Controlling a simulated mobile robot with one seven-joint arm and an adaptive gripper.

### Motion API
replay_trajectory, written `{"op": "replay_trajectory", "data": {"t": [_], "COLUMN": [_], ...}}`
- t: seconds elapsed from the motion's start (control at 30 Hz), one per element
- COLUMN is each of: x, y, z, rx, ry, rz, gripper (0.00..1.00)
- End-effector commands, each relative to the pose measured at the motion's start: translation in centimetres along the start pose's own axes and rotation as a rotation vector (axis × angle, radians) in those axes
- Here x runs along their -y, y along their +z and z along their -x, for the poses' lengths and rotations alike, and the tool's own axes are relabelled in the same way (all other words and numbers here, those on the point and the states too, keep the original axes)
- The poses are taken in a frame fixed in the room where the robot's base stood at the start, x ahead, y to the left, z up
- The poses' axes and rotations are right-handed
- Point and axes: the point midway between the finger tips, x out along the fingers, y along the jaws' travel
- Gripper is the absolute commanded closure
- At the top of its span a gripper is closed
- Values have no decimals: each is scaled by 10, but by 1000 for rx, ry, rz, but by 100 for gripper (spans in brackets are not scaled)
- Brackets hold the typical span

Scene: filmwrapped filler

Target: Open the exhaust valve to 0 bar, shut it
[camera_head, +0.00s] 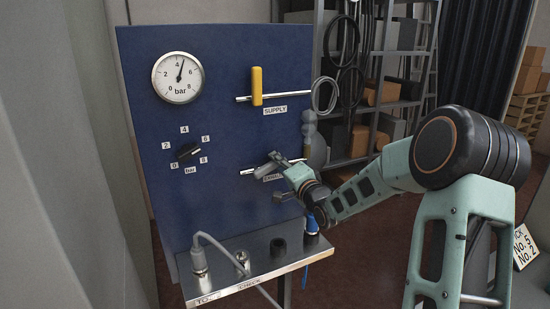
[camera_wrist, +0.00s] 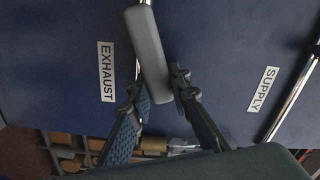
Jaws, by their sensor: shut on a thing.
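The grey exhaust valve handle (camera_wrist: 148,55) is in the wrist view beside the EXHAUST label (camera_wrist: 106,72). It is tilted a little from the line of its pipe. My gripper (camera_wrist: 160,92) has a finger on each side of the handle's lower end and is shut on it. In the head view my gripper (camera_head: 277,178) is at the exhaust pipe (camera_head: 247,171), low on the blue panel, and partly covers the handle and label. The round pressure gauge (camera_head: 178,77) has its needle a little past 4 bar.
The yellow supply handle (camera_head: 257,86) stands upright across its pipe above. A black knob (camera_head: 188,152) with bar marks sits below the gauge. A metal shelf (camera_head: 220,277) with fittings and a grey hose (camera_head: 217,244) juts out beneath. Storage racks (camera_head: 400,35) stand behind.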

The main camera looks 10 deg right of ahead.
Motion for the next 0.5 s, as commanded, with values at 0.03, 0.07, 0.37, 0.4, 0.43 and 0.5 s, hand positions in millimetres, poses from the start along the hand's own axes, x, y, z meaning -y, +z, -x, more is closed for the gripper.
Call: {"op": "replay_trajectory", "data": {"t": [0.03, 0.07, 0.37, 0.4, 0.43, 0.5], "x": [-4, -6, -18, -19, -20, -21], "y": [0, 0, 2, 3, 3, 3], "z": [0, 0, 0, 0, 0, 0], "rx": [0, 0, 1, 0, 0, 0], "ry": [3, 3, 2, 2, 2, 2], "rz": [-43, -67, -256, -273, -284, -307], "gripper": [100, 100, 100, 100, 100, 100]}}
